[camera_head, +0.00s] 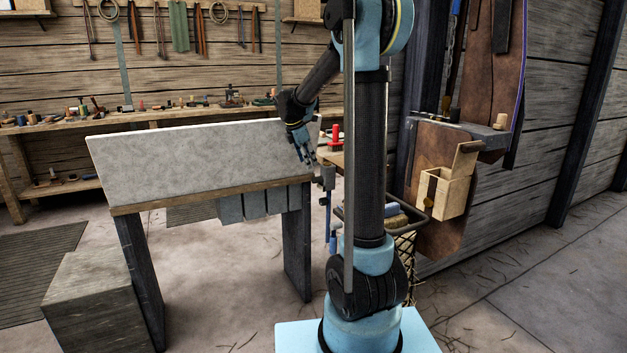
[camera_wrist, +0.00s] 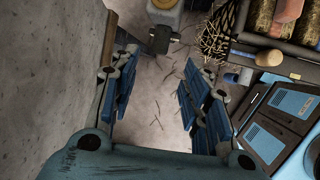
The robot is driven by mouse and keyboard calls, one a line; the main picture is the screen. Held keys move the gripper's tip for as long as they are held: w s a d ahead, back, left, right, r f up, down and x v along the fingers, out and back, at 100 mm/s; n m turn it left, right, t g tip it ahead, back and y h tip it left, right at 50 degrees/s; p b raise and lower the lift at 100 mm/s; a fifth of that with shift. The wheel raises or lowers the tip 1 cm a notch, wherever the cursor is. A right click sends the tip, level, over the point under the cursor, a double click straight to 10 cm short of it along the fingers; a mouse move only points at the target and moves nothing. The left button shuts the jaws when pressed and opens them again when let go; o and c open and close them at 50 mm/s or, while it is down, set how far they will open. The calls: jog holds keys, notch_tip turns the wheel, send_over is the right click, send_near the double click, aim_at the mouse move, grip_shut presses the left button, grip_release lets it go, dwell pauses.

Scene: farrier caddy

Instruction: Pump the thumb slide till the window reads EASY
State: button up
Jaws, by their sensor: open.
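My gripper (camera_head: 305,150) hangs beside the right end of a pale upright panel (camera_head: 200,162), fingers pointing down. In the wrist view my gripper (camera_wrist: 158,92) is open, with only bare floor between its blue fingers. A small grey device (camera_head: 325,178) stands at the panel's right end, just below and right of my fingertips. In the wrist view a dark block (camera_wrist: 160,38) with a pale, yellowish part above it lies beyond the fingertips. I cannot make out a thumb slide, a window or the word EASY in either view.
A red object (camera_head: 335,134) stands behind my gripper. A dark tray (camera_head: 353,216) with several items is low on the right, partly behind my arm. A wooden box (camera_head: 445,193) hangs farther right. A long bench (camera_head: 150,115) with small tools runs along the back wall.

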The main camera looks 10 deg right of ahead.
aim_at(314, 178)
jog(key=x, duration=1)
jog(key=shift+d+f, duration=0.1)
grip_shut()
